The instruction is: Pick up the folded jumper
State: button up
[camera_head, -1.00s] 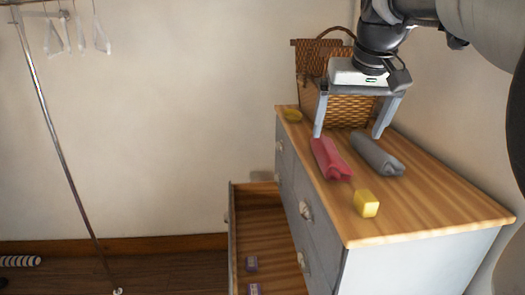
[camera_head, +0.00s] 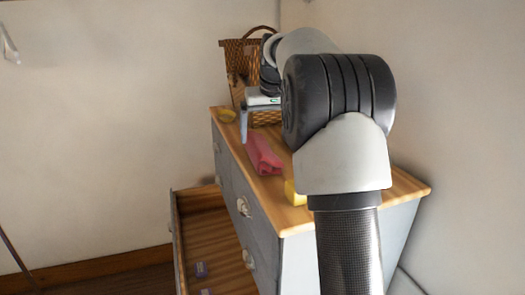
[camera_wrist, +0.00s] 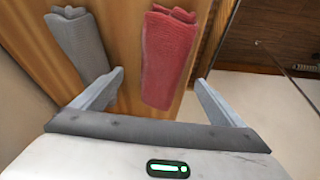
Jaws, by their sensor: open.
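Two folded knitted cloths lie on the wooden dresser top; I cannot tell for certain which is the jumper. The red one (camera_head: 263,155) shows in the head view and also in the wrist view (camera_wrist: 168,58). The grey one (camera_wrist: 80,42) lies beside it in the wrist view; my arm hides it in the head view. My gripper (camera_wrist: 159,78) is open and empty, pointing down above the dresser. In the wrist view the red cloth appears between the fingers, and the grey one lies outside the left finger. In the head view one finger is hidden by my arm.
A wicker basket (camera_head: 236,62) stands at the back of the dresser top (camera_head: 405,188), close behind my gripper. An open drawer (camera_head: 205,235) sticks out left.

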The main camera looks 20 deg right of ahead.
aim_at(264, 142)
jog(key=shift+w+p+x, duration=0.15)
jog(key=shift+p+x, duration=0.05)
jog(key=shift+x, duration=1.5)
jog(key=shift+w+p+x, duration=0.15)
jog(key=shift+p+x, duration=0.05)
jog(key=shift+x, duration=1.55)
jog(key=shift+d+r, duration=0.1)
jog(key=shift+r, duration=0.1)
jog(key=c, duration=1.2)
